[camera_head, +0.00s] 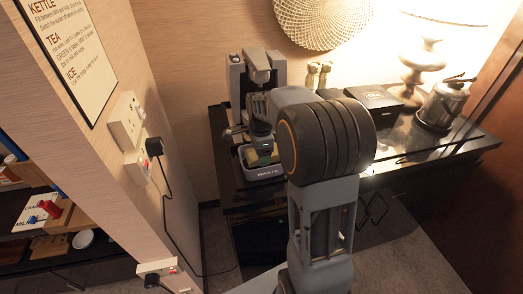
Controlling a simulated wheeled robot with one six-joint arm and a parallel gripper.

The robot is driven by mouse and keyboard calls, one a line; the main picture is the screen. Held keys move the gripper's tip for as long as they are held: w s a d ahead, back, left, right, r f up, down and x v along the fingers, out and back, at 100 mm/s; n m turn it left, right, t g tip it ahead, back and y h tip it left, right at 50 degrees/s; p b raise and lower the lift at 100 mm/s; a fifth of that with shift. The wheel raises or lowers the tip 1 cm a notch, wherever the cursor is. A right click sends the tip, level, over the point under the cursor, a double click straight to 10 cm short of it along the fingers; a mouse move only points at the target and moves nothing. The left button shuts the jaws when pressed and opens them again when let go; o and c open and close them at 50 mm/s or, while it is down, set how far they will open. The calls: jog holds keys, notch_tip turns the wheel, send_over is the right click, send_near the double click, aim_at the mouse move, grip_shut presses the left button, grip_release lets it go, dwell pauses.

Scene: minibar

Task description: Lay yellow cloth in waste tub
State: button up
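My arm reaches over the black counter toward the coffee machine (255,75). My gripper (262,140) appears as a small dark shape at the arm's far end, low in front of the machine. Whether its fingers are open or shut does not show. Just below it is a grey, open-topped tub-like container (264,174) with small lettering on its front; I cannot tell for sure that it is the waste tub. A small tan and greenish patch shows at the container's top, under the gripper. I cannot make out a yellow cloth with certainty.
The black counter (445,150) holds a dark box (372,97), a lamp (423,60) and a metal canister (443,103) on the right. A wall with sockets (127,122) and a hanging cable stands at left. Shelves (25,215) are at far left.

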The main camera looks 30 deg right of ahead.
jog(key=shift+f, duration=0.4)
jog(key=o, duration=1)
notch_tip(320, 180, up, 14)
jog(key=shift+f, duration=0.1)
dwell(0.3)
